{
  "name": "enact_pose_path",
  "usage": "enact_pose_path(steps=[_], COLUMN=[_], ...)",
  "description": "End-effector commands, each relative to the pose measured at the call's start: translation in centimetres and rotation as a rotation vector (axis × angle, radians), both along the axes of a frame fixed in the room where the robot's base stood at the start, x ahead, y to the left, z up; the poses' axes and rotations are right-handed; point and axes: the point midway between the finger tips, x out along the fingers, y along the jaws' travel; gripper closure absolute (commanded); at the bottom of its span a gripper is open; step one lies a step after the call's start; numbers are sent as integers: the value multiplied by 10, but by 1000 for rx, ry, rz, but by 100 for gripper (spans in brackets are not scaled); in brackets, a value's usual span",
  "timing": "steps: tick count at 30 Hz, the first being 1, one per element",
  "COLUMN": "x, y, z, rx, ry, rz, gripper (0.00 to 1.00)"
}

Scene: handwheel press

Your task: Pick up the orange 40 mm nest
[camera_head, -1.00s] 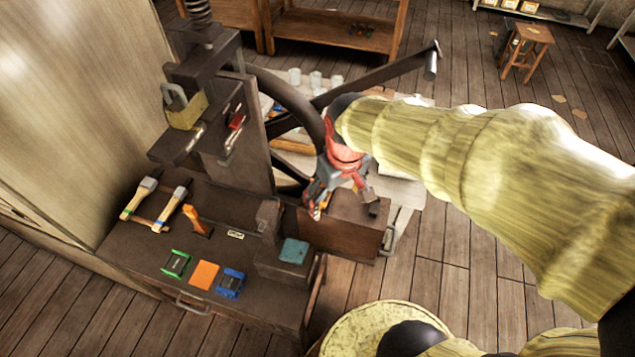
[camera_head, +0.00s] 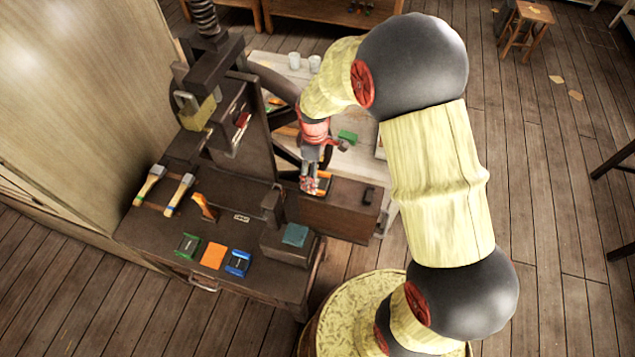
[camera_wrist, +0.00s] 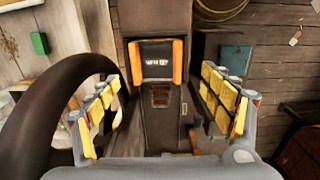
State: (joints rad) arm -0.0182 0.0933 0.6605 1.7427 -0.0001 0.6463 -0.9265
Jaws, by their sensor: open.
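The orange 40 mm nest (camera_wrist: 157,62) shows in the wrist view as a dark block with orange sides and a pale label, too small to read. It sits on top of a brown box at the bench's right end; in the head view its orange edge (camera_head: 325,183) shows beside my fingers. My gripper (camera_head: 309,184) points down over it. In the wrist view my gripper (camera_wrist: 160,80) is open, with yellow-padded fingers to the left and right of the nest and a visible gap on both sides. I cannot tell the height between fingertips and nest.
A green nest (camera_head: 188,246), a flat orange square (camera_head: 212,256) and a blue nest (camera_head: 237,263) are in a row on the bench. A teal block (camera_head: 295,235) is on a raised stand. The press's large handwheel (camera_wrist: 35,125) is close on my gripper's left in the wrist view.

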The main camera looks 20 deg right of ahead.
Motion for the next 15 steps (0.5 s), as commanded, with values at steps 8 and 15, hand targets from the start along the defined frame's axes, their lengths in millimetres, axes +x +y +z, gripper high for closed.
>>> enact_pose_path(steps=[8,15], x=[0,1], y=[-9,-8], z=[-35,-50], rx=[0,0], ry=[2,-1], rz=[-2,-2], gripper=[20,20])
